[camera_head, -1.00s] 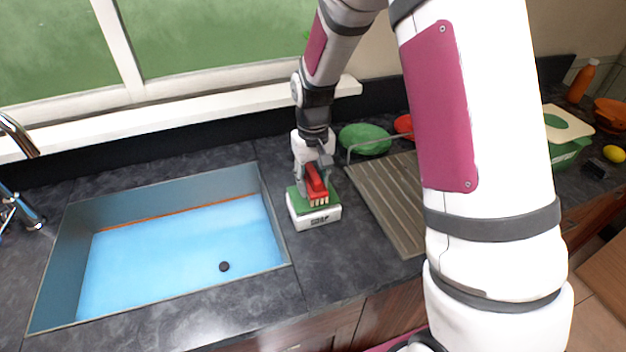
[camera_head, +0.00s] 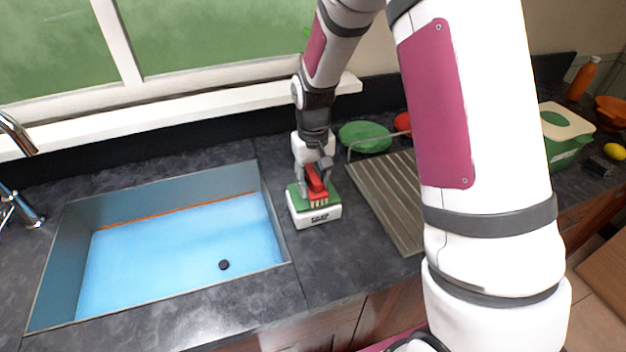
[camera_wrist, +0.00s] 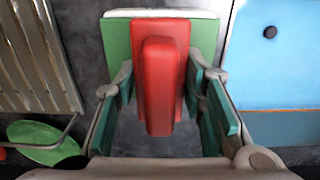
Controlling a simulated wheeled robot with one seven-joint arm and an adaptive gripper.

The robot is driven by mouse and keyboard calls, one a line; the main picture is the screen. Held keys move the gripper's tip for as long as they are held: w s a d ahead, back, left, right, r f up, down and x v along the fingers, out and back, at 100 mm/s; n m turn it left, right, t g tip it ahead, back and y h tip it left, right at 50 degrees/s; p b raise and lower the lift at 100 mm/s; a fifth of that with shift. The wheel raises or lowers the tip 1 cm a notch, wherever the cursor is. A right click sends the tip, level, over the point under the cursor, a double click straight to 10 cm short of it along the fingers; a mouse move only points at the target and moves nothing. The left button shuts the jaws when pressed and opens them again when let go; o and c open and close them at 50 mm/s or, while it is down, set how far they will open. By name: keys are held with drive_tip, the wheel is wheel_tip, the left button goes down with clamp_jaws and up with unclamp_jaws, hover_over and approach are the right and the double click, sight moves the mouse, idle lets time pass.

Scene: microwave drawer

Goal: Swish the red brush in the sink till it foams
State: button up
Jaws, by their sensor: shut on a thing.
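The red brush (camera_head: 317,187) has pale bristles and is in my gripper (camera_head: 315,180), right of the sink. The brush is over a green-topped white soap box (camera_head: 316,215); I cannot tell if the bristles touch it. In the wrist view the brush (camera_wrist: 160,85) stands between the two fingers of my gripper (camera_wrist: 163,90), which is shut on it. The soap box's green top (camera_wrist: 118,45) shows behind it. The sink (camera_head: 262,205) holds blue water (camera_head: 180,245) with a dark round drain and no visible foam. Part of the sink also shows in the wrist view (camera_wrist: 280,80).
A ridged drying rack (camera_head: 385,200) lies right of the soap box, with a green plate (camera_head: 365,138) behind it. A chrome faucet (camera_head: 18,135) stands at the left. A window and sill (camera_head: 180,110) are at the back. Dark counter between sink and rack is clear in front.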

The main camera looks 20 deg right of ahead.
sight(314, 174)
drive_tip(key=shift+f, duration=0.6)
idle(0.5)
drive_tip(key=shift+r, duration=0.15)
idle(0.3)
drive_tip(key=shift+r+p, duration=0.8)
drive_tip(key=shift+r, duration=2.6)
